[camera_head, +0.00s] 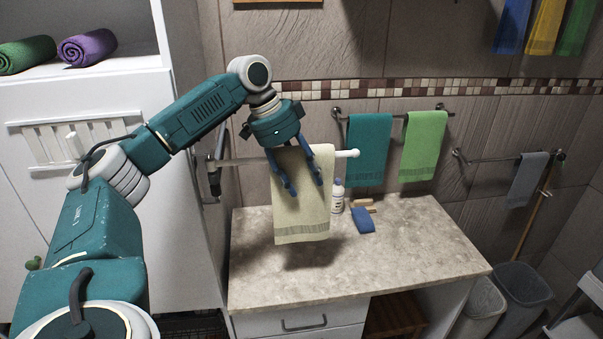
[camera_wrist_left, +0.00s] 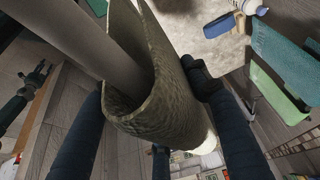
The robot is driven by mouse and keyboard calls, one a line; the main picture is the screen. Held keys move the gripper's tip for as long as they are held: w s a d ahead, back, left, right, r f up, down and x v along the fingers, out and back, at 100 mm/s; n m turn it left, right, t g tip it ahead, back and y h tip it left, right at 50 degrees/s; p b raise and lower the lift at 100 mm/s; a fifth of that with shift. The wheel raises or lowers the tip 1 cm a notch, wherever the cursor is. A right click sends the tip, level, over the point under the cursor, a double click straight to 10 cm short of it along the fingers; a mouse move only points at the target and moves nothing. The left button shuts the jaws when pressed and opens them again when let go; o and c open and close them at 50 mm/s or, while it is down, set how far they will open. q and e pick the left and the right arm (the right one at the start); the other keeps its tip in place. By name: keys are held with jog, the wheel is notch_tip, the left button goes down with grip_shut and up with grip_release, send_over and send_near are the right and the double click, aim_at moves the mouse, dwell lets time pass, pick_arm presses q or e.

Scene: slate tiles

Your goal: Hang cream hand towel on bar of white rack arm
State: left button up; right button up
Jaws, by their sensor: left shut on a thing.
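The cream hand towel (camera_head: 303,222) hangs in a fold at the rack arm's bar (camera_head: 242,161), above the counter. The bar runs from a wall bracket at the left to a white tip (camera_head: 347,153), which sticks out to the right of the towel. My left gripper (camera_head: 306,186) comes from above and is shut on the towel, one blue finger on each side. In the left wrist view the towel (camera_wrist_left: 165,100) curves around the grey bar (camera_wrist_left: 95,40). Whether the bar carries its weight is unclear.
A teal towel (camera_head: 368,150) and a green towel (camera_head: 423,145) hang on a wall rail behind. A grey towel (camera_head: 527,180) hangs farther right.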

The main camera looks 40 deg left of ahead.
aim_at(287, 151)
pick_arm(q)
jog(key=shift+f, duration=0.3)
jog(key=o, duration=1.4)
jog(key=shift+c, duration=0.2)
jog(key=v, duration=1.2)
jog(key=shift+d+f, duration=0.1)
